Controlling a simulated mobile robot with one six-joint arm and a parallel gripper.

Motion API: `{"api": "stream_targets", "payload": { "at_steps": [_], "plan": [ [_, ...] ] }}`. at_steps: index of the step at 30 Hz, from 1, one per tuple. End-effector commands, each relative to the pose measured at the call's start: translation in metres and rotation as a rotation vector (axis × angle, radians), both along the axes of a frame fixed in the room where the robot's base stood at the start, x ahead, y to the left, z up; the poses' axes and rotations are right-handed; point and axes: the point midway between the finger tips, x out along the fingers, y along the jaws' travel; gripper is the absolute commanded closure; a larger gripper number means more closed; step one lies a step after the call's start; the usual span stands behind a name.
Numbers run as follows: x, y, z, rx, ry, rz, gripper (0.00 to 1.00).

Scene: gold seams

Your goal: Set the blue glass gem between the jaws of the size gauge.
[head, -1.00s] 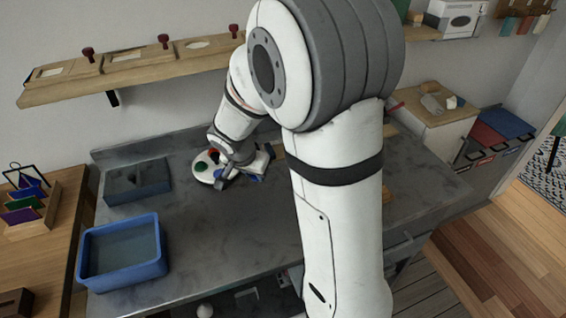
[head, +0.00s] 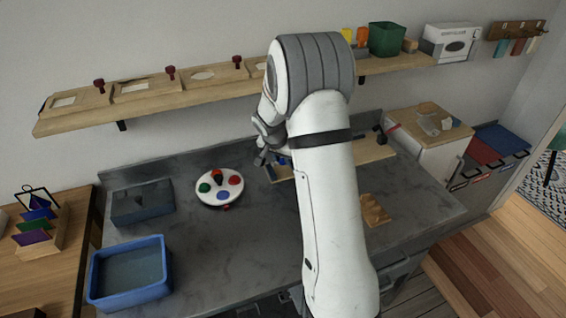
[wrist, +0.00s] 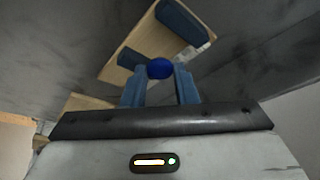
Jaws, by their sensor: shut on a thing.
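The blue glass gem (wrist: 159,68) is held at the tips of my gripper (wrist: 159,80) in the wrist view. The gripper's two fingers are shut on its sides. Beyond it lies the size gauge, a wooden board (wrist: 150,38) with a dark blue jaw block (wrist: 182,22) at its far end and another blue block (wrist: 133,60) nearer, left of the gem. The gem appears over the near part of the board; its height above it is unclear. In the head view, my arm hides most of the gripper and part of the wooden board (head: 372,152).
A round white palette (head: 208,202) with red, green, blue and dark spots stands left of my gripper. A blue tub (head: 165,285) and a dark grey box (head: 142,203) are further left. A shelf (head: 215,92) runs along the wall above.

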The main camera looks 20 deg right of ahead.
Motion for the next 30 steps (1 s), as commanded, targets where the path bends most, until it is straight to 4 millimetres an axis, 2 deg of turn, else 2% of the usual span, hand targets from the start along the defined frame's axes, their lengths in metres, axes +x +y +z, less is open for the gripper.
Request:
{"api": "stream_targets", "payload": {
  "at_steps": [8, 20, 21, 24, 30],
  "plan": [
    [0.000, 0.001, -0.033, 0.000, 0.003, 0.001, 0.95],
    [0.000, 0.001, -0.038, 0.000, 0.000, 0.002, 0.95],
    [0.000, 0.001, -0.036, 0.000, 0.000, 0.002, 0.71],
    [0.000, 0.001, -0.036, 0.000, 0.000, 0.002, 0.65],
    [0.000, 0.002, -0.036, 0.000, 0.000, 0.002, 0.65]
  ]
}}
